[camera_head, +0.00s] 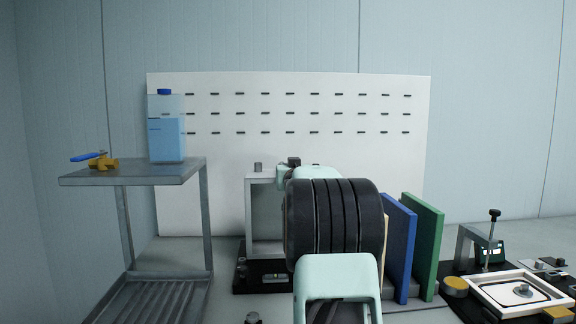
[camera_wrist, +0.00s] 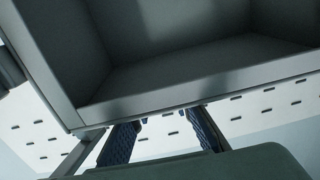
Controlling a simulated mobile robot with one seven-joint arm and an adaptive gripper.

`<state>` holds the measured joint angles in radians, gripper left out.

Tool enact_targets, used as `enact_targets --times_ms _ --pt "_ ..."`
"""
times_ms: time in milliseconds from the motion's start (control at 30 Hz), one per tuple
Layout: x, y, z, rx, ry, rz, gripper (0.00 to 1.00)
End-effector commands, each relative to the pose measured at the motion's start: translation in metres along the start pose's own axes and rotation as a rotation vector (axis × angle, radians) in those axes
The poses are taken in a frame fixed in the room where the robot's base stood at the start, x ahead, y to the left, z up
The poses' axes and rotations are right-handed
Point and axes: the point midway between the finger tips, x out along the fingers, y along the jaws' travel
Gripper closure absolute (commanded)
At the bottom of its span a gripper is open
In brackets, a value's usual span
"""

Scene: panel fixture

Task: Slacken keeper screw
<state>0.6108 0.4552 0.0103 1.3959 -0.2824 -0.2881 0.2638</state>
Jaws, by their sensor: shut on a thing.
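A pale grey upright frame (camera_head: 252,215) stands on a dark base behind my arm. A small grey knob-like piece (camera_head: 258,167) sits on its top left; I cannot tell whether this is the keeper screw. My gripper (camera_head: 293,163) is at the top right of the frame, mostly behind my arm's dark ribbed joint. In the wrist view, the two blue textured fingers of my gripper (camera_wrist: 166,127) stand apart, with their tips behind the frame's edge (camera_wrist: 190,98). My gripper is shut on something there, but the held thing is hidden.
A blue panel (camera_head: 400,248) and a green panel (camera_head: 428,245) stand upright just right of my arm. A metal cart (camera_head: 135,178) at left carries a blue-capped bottle (camera_head: 166,130) and a yellow valve (camera_head: 101,163). Another fixture (camera_head: 515,290) lies at right. A white slotted board (camera_head: 200,100) stands behind.

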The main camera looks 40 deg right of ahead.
Motion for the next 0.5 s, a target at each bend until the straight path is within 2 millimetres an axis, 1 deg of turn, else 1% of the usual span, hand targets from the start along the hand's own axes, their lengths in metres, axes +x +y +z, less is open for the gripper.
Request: enact_targets --times_ms 33,500 --pt "0.0003 0.0059 0.0095 0.002 -0.022 -0.002 1.00" --pt "-0.0022 0.0015 0.0059 0.003 -0.012 -0.047 1.00"
